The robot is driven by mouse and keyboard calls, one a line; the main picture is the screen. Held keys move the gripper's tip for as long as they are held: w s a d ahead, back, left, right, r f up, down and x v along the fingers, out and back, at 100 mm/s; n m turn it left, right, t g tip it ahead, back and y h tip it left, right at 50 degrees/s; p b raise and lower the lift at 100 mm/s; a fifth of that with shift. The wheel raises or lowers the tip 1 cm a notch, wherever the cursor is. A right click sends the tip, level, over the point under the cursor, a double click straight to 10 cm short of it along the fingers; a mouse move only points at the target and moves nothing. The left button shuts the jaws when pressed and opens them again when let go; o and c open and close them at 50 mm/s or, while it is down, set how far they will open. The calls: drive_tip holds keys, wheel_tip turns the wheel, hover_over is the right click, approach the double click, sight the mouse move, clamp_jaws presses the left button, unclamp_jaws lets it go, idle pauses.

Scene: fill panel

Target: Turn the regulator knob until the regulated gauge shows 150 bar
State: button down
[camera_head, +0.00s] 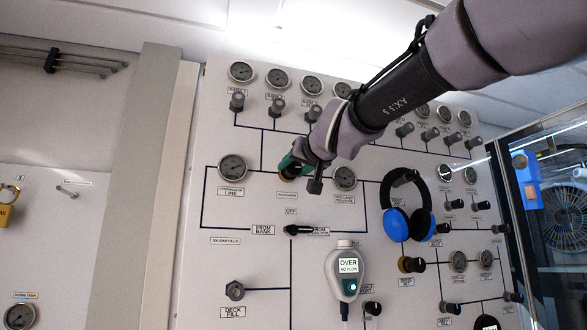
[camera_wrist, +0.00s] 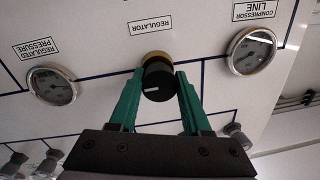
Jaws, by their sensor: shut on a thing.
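The black regulator knob (camera_wrist: 157,82) with a white mark and a brass collar (camera_wrist: 155,56) sits on the panel under the REGULATOR label in the wrist view. My gripper (camera_wrist: 157,88) has its green fingers on both sides of the knob, shut on it. In the head view my gripper (camera_head: 290,166) covers the knob. The regulated pressure gauge (camera_wrist: 52,87) is left of the knob in the wrist view. It also shows right of my gripper in the head view (camera_head: 344,178). Its reading is too small to tell.
The compressor line gauge (camera_head: 233,168) is left of my gripper. Blue and black ear defenders (camera_head: 408,222) hang to the right. A handheld meter (camera_head: 347,270) reading "OVER NO FLOW" hangs below, near a black selector lever (camera_head: 299,230). Several gauges and knobs line the panel's top.

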drive_tip(key=m, duration=0.4)
drive_tip(key=shift+c, duration=1.8)
unclamp_jaws()
drive_tip(key=shift+d, duration=0.1)
drive_tip(key=v, duration=1)
drive_tip(key=shift+s+f, duration=0.15)
drive_tip(key=shift+s, duration=0.25)
drive_tip(key=shift+d, duration=0.1)
